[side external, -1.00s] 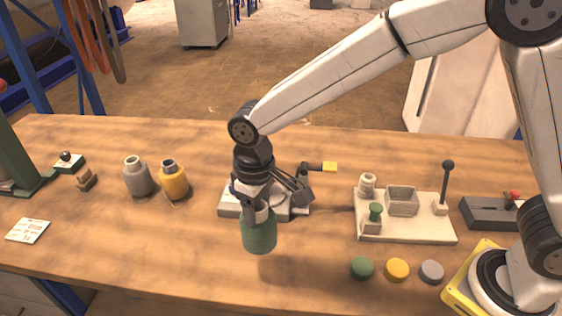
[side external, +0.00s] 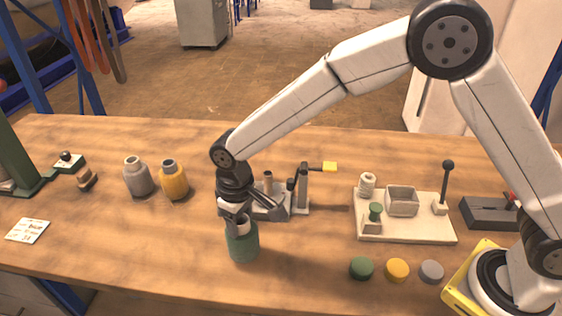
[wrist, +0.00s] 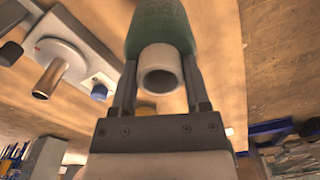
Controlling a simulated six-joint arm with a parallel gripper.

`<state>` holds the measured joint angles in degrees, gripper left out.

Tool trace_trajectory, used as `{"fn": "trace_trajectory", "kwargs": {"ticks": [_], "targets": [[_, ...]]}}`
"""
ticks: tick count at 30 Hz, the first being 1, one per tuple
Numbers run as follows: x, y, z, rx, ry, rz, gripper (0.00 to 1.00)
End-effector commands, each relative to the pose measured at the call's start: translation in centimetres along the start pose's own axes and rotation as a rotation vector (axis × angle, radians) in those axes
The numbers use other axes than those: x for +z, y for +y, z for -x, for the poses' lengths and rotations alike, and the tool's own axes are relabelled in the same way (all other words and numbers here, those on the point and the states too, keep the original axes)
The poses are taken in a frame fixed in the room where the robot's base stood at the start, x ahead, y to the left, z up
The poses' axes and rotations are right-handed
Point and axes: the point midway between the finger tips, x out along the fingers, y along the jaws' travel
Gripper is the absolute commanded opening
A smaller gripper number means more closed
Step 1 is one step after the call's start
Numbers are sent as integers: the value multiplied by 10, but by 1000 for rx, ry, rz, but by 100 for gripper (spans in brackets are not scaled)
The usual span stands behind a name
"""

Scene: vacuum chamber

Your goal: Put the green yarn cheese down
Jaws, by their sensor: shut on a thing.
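The green yarn cheese (side external: 243,244) is upright below my gripper (side external: 239,222) in the side view, over the front-left middle of the table. My gripper is shut on its pale tube end at the top. The wrist view shows the green body (wrist: 160,27) and the hollow pale tube (wrist: 160,72) between the two fingers. The base of the cheese is very near the table top, but I cannot tell whether it touches.
Grey (side external: 138,178) and yellow (side external: 173,181) cheeses stand left. A grey fixture with posts (side external: 303,188) is behind my gripper. A cream board (side external: 405,232) and green (side external: 361,268), yellow (side external: 397,270) and grey (side external: 432,271) discs lie right.

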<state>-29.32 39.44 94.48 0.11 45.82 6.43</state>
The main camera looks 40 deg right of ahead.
Motion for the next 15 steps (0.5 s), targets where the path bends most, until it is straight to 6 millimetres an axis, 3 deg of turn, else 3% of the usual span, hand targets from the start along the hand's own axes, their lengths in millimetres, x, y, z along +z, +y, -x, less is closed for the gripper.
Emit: {"fn": "trace_trajectory", "kwargs": {"ticks": [6,15], "targets": [[1,0,-21,0,-2,0,0],[0,0,-22,0,0,0,0]]}}
